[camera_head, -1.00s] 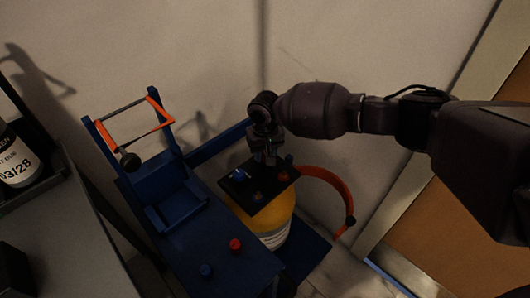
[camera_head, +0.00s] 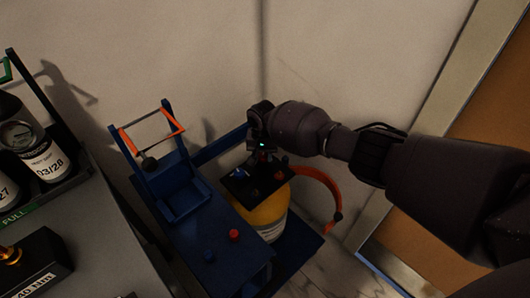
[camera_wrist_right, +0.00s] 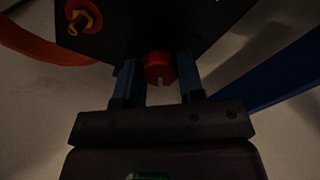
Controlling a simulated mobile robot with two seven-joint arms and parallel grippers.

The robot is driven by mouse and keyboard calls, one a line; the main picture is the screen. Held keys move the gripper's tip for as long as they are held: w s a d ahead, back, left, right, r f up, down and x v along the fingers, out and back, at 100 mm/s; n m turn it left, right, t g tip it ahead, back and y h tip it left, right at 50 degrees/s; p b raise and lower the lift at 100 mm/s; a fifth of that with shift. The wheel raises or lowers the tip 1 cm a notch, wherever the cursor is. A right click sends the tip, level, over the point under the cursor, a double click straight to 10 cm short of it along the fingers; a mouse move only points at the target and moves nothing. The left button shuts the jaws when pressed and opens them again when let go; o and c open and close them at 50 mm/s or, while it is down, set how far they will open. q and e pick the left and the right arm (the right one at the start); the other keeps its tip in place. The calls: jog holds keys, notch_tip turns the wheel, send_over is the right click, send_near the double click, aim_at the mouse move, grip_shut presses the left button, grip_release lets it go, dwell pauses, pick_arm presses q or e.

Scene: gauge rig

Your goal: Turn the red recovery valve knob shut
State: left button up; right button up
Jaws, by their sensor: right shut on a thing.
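The red valve knob (camera_wrist_right: 159,68), with a white mark on its face, sits at the edge of a black panel (camera_wrist_right: 130,25) in the right wrist view. The two blue fingers of my right gripper (camera_wrist_right: 158,80) are on either side of it, and the gripper is shut on it. In the head view my right gripper (camera_head: 262,155) is at the far side of the black panel (camera_head: 240,186), and it mostly hides the knob. The panel sits above a yellow cylinder (camera_head: 266,216). My left gripper is not in view.
An orange hose (camera_head: 318,180) curves to the right. A grey bench (camera_head: 95,240) with bottles is at left.

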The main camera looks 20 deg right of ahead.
jog(key=shift+a+r+m+p, duration=0.1)
jog(key=shift+m+p, duration=0.25)
jog(key=shift+m, duration=0.55)
jog(key=shift+m+p, duration=0.3)
jog(key=shift+m, duration=0.9)
jog(key=shift+f+m, duration=0.2)
jog(key=shift+m, duration=0.7)
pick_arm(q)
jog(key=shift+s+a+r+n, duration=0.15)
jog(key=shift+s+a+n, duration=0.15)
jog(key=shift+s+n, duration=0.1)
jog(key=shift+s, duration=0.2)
pick_arm(e)
jog(key=shift+m, duration=0.3)
jog(key=o, duration=0.9)
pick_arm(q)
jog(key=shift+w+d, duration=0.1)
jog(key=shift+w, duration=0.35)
